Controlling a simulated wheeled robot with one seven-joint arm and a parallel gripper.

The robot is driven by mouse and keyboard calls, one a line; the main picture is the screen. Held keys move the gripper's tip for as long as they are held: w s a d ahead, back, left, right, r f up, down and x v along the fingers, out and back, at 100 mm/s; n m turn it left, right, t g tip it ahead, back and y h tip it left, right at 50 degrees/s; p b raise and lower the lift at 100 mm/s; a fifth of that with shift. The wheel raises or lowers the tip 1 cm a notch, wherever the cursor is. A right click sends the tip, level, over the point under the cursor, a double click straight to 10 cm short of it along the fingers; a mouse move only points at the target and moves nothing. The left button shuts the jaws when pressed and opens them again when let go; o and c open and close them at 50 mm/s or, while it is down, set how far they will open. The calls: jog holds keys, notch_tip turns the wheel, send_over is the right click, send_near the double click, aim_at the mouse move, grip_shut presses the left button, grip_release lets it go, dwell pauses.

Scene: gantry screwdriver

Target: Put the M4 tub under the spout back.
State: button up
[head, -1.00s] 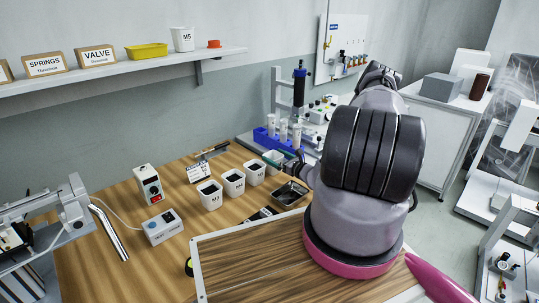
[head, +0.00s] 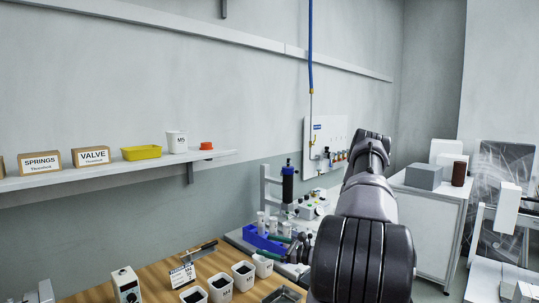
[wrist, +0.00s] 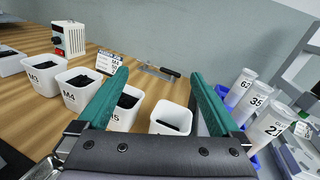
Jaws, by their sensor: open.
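The M4 tub (wrist: 82,90) is a white square tub with dark pieces inside, standing on the wooden bench between the M3 tub (wrist: 42,76) and the M5 tub (wrist: 124,112). In the head view the M4 tub (head: 220,289) shows low in the row. My gripper (wrist: 160,74) is open and empty, with green fingers. It is right of the M4 tub and apart from it. A fourth white tub (wrist: 171,118) shows between the fingers; I cannot read its label. The left finger partly covers the M5 tub. I cannot make out the spout now.
A blue rack (head: 262,240) with labelled white tubes stands close to the gripper's right in the wrist view. A shelf (head: 110,173) runs along the wall.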

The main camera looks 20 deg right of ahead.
jog(key=s+a+r+n+g, duration=0.4)
jog(key=a+r+n+g, duration=0.25)
jog(key=r, duration=0.45)
jog(key=s+a+r+n+g, duration=0.45)
jog(key=a+r+n, duration=0.2)
jog(key=r, duration=0.45)
jog(key=s+r+n+t+h, duration=0.4)
jog(key=s+r+n+h, duration=0.5)
jog(key=s+r, duration=1)
jog(key=shift+d+r+t, duration=0.2)
jog(key=shift+d+t, duration=0.1)
jog(key=shift+d, duration=0.15)
jog(key=shift+s, duration=0.15)
